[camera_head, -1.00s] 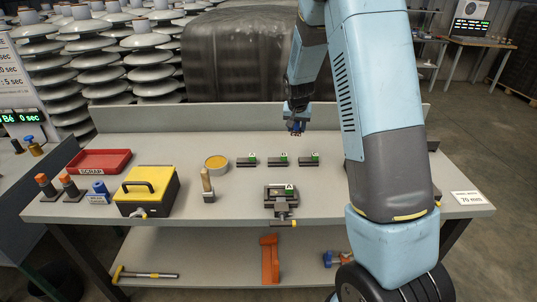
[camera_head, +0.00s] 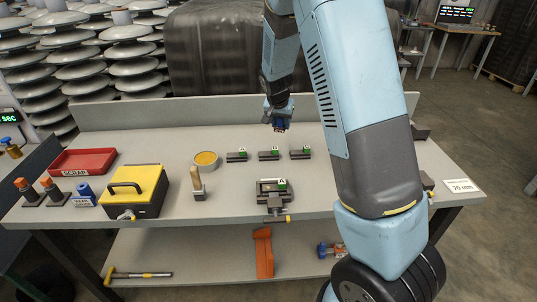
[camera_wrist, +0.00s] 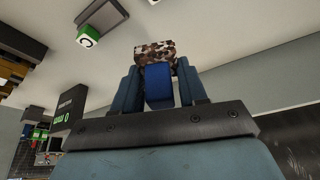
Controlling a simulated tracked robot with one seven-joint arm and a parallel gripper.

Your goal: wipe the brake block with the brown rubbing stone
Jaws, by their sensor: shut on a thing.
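My gripper (camera_head: 279,126) hangs above the back part of the bench, behind the row of tagged blocks. In the wrist view, my gripper (camera_wrist: 160,85) is shut on a blue holder (camera_wrist: 158,86) with a speckled brown and white stone (camera_wrist: 155,50) at its end. Three dark blocks with green tags, A (camera_head: 237,156), B (camera_head: 268,155) and C (camera_head: 300,153), lie in a row. Another dark block with an A tag (camera_head: 272,186) sits in a small vise (camera_head: 275,205) nearer the front. Which one is the brake block I cannot tell. The stone appears apart from all of them.
A wooden-handled brush (camera_head: 197,183), a round yellow-topped tin (camera_head: 206,158), a yellow box (camera_head: 135,188) and a red scrap tray (camera_head: 83,162) stand left of the vise. My arm hides part of the bench's right side. The bench back between tin and gripper is clear.

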